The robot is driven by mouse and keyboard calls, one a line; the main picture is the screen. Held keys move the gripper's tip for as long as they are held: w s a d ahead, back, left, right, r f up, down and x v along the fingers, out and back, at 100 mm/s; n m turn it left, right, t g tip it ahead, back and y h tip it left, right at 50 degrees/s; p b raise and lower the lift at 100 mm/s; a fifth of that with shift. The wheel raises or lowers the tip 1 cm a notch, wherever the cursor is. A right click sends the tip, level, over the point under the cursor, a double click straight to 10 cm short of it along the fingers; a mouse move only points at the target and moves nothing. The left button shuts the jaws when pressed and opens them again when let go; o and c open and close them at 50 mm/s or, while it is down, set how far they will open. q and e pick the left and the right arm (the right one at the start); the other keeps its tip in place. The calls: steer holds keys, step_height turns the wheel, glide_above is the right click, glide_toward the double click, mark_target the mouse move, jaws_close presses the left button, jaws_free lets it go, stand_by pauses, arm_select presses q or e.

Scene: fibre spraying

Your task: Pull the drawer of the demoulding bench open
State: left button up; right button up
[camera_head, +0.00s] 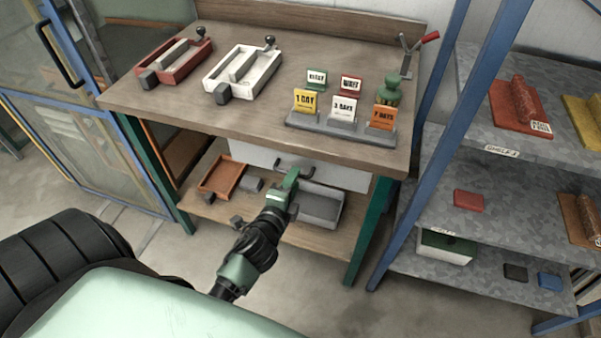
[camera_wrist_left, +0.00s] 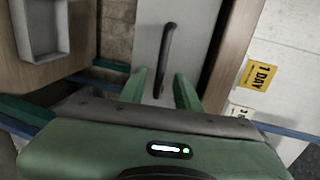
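The demoulding bench (camera_head: 130,100) has a wooden top and green legs. Its pale drawer (camera_head: 345,177) sits under the top, and the front looks flush with the bench. A dark bar handle (camera_head: 283,164) is on the drawer front, partly hidden by my left gripper (camera_head: 290,180). In the left wrist view the handle (camera_wrist_left: 166,55) runs up the pale drawer front (camera_wrist_left: 190,40). My left gripper (camera_wrist_left: 160,84) is open there, with the handle's lower end between its green fingertips. I cannot tell whether they touch it. My right gripper is not in view.
Two moulds, a red one (camera_head: 170,65) and a white one (camera_head: 245,75), and a grey card holder (camera_head: 340,132) stand on the bench. A lower shelf holds an orange tray (camera_head: 220,178) and a grey bin (camera_head: 318,208). A blue-framed rack (camera_head: 415,210) stands at right.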

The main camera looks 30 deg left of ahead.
arm_select(q)
steer(key=shift+x, duration=1.55)
steer(key=shift+d, duration=0.1)
jaws_close()
steer(key=shift+f, duration=0.1)
